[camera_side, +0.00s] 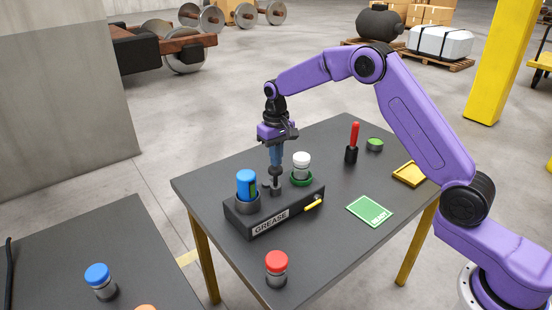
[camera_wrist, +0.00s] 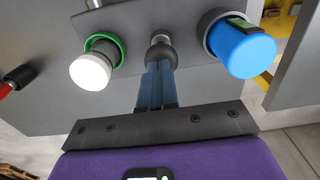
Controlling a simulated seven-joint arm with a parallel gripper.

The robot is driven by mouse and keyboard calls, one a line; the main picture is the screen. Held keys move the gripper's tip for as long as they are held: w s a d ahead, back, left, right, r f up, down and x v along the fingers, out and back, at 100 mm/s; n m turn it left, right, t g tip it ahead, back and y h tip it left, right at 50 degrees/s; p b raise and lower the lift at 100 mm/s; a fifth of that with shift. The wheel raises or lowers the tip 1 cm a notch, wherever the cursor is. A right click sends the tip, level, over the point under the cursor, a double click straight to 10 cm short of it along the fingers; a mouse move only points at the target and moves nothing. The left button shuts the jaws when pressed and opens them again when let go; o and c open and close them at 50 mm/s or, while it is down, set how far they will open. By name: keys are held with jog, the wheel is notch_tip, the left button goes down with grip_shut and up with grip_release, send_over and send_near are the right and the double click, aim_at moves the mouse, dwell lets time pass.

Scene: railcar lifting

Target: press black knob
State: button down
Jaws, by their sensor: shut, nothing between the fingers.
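The black knob (camera_side: 276,187) stands on the dark box marked GREASE (camera_side: 233,221), between a blue-topped cylinder (camera_side: 246,183) and a white-topped one (camera_side: 301,159). In the wrist view the black knob (camera_wrist: 160,54) is a dark ball on a silver stem, with its near side partly covered by the fingers. My gripper (camera_side: 275,169) points down, directly over the knob, with its blue fingers shut and empty. In the wrist view my gripper (camera_wrist: 157,70) has its fingertips at the knob; I cannot tell whether they touch it.
The white cylinder sits in a green ring, close beside the fingers. A yellow lever (camera_side: 314,203) sticks out of the box. A red-topped jar (camera_side: 277,264), a green READY card (camera_side: 369,211), a red-handled tool (camera_side: 353,143) and a yellow tray (camera_side: 408,174) stand apart on the table.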

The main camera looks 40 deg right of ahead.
aim_at(276, 170)
jog(key=shift+f, duration=0.35)
jog(key=shift+f, duration=1.85)
jog(key=shift+s, duration=0.1)
notch_tip(276, 170, up, 14)
jog(key=shift+r, duration=0.25)
dwell(0.7)
